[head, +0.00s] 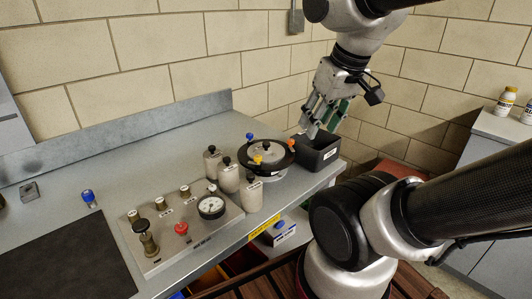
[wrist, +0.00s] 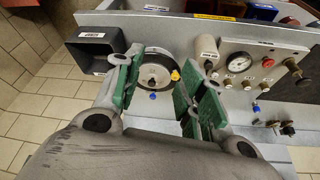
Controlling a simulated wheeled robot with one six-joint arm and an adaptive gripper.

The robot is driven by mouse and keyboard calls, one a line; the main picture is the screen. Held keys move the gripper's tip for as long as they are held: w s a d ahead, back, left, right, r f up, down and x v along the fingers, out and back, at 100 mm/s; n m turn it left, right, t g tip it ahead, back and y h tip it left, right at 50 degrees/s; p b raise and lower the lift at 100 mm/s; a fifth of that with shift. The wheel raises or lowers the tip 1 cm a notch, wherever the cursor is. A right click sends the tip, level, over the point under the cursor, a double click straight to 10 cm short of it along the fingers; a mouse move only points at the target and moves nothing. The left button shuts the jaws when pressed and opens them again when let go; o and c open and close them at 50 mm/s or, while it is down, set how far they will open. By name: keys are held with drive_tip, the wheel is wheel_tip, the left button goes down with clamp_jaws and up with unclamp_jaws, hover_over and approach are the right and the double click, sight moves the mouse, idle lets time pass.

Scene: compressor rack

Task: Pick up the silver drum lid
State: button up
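A round drum with a black rim (head: 286,158) stands near the back right of the bench. The silver drum lid (head: 262,150) appears to be the pale disc with a dark centre knob inside that rim; the lid also shows in the wrist view (wrist: 149,72). Blue, yellow and orange knobs sit around the rim. My gripper (head: 321,122) is above and to the right of the drum, over a black bin. In the wrist view my gripper (wrist: 160,82) has its green-padded fingers apart, with nothing between them, and the lid shows beyond the gap.
The open black bin (head: 322,153) stands right of the drum. Several pale cylinders, one being a bottle (head: 252,193), stand close at its left. A panel (head: 185,232) with a gauge (head: 211,207) and valves lies in front. The bench's back left is mostly clear.

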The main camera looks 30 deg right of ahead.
drive_tip(key=shift+o, duration=0.4)
drive_tip(key=shift+o, duration=0.4)
drive_tip(key=shift+d, duration=0.1)
drive_tip(key=m+g+y, duration=0.2)
drive_tip(key=m+y, duration=0.2)
drive_tip(key=m, duration=2)
approach(267, 143)
drive_tip(key=f, duration=0.1)
drive_tip(key=x, duration=0.8)
drive_tip(key=shift+w+a, duration=0.25)
drive_tip(key=shift+c, duration=0.5)
drive_tip(key=shift+r, duration=0.1)
clamp_jaws()
